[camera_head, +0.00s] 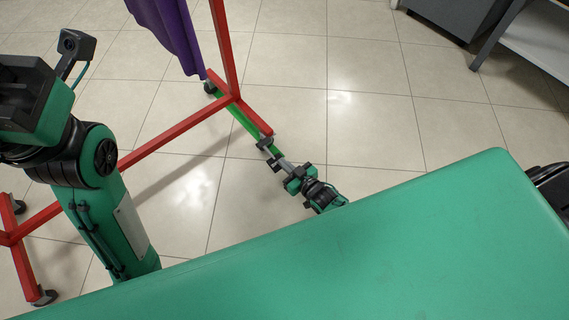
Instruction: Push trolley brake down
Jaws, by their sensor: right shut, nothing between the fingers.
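The trolley is a red-framed garment rack (175,131) standing on the floor on dark casters. The caster (265,142) at the near right end of its base is beside my right gripper. A green bar (240,117) runs low along that end of the base. The brake lever is too small to make out clearly. My right gripper (275,161) is shut and empty, low near the floor, its tips close to this caster; I cannot tell whether they touch. My left arm rises at the left, and its fingers are not visible.
A purple garment (170,35) hangs from the rack. Another caster (210,87) stands at the far end of the green bar. A grey table (530,40) is at the upper right. The tiled floor right of the rack is clear. My green body covers the bottom.

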